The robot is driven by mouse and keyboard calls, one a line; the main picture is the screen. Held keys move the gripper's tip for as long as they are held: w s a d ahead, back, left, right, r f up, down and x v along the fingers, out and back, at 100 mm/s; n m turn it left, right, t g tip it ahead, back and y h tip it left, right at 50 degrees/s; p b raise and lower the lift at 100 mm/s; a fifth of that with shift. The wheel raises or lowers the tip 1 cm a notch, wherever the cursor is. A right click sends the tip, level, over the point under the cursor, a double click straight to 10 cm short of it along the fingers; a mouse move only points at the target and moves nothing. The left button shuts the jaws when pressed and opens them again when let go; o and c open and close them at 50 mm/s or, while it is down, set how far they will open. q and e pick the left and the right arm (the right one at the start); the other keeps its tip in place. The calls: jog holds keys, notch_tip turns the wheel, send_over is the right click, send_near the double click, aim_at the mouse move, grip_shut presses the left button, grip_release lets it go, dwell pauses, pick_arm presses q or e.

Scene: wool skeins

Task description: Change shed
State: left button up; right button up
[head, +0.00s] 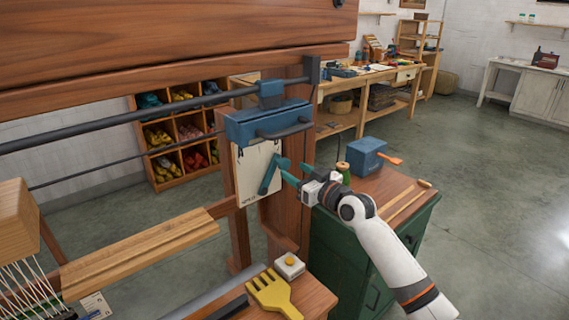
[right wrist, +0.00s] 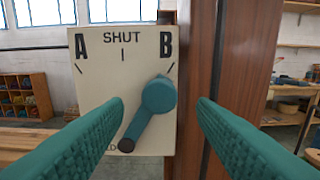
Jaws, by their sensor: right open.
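A pale plate marked A, SHUT and B (right wrist: 97,88) is fixed beside a wooden post; in the head view the plate (head: 245,178) hangs under a blue housing. A teal lever (right wrist: 157,98) is on it. Its dark end sits low on the plate and its round knob points up and right, toward the B mark. In the head view the lever (head: 268,176) leans. My right gripper (head: 292,171) is open in front of the plate. In the right wrist view its fingers (right wrist: 160,104) frame the knob with gaps on both sides; depth is unclear. My left gripper is out of view.
A green cabinet (head: 330,262) with a blue box (head: 366,154) on top stands right of the post. A yellow comb-like tool (head: 270,290) and a small white box with a yellow button (head: 289,266) lie below the plate. Dark rods cross at left. Floor at right is clear.

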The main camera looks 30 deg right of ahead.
aim_at(286, 166)
jog(key=w, duration=0.5)
jog(key=shift+w+a, duration=0.3)
jog(key=shift+a, duration=0.05)
grip_shut()
